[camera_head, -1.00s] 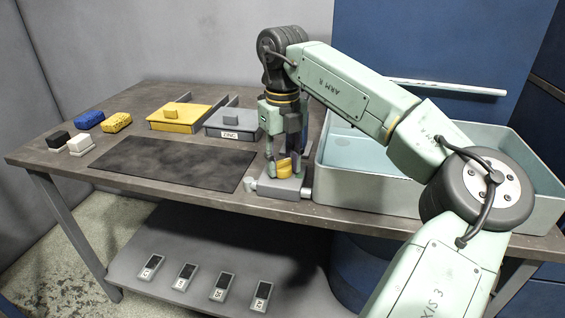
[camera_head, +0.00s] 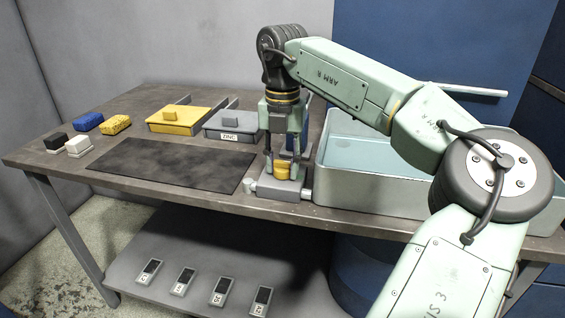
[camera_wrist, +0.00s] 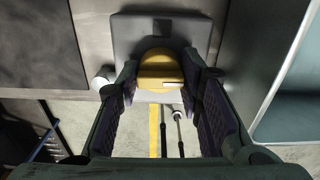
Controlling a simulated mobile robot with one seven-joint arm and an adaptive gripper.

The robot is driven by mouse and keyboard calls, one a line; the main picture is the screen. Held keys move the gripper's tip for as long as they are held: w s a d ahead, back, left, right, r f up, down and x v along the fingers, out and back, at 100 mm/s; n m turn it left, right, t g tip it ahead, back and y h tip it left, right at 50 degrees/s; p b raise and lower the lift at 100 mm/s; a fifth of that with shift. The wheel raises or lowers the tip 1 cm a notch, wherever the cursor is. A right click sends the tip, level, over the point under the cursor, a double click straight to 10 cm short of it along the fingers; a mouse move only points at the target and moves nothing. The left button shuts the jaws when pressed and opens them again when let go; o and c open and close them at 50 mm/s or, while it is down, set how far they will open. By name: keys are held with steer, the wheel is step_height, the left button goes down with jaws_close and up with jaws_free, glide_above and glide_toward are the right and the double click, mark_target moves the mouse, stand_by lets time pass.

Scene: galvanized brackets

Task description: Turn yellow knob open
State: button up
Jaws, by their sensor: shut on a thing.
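The yellow knob (camera_head: 281,172) stands on a grey block (camera_head: 277,190) at the front of the table, right of the dark mat. My gripper (camera_head: 282,168) points straight down over it, with one finger on its left and one on its right, shut on the knob. In the wrist view the round knob (camera_wrist: 158,66) sits between the fingertips (camera_wrist: 163,74), with a pale bar across its lower half lying nearly level. The fingers cover the knob's sides.
A pale green open bin (camera_head: 380,200) stands close on the right. A yellow box (camera_head: 178,122) and a grey box marked ZINC (camera_head: 228,127) stand behind the dark mat (camera_head: 165,164). Blue and yellow sponges (camera_head: 116,124) and small brushes (camera_head: 78,144) lie at the left.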

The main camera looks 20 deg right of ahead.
mark_target(283, 161)
steer(key=shift+m, duration=0.3)
steer(key=o, duration=1.2)
steer(key=shift+c, duration=0.2)
step_height(283, 161, up, 12)
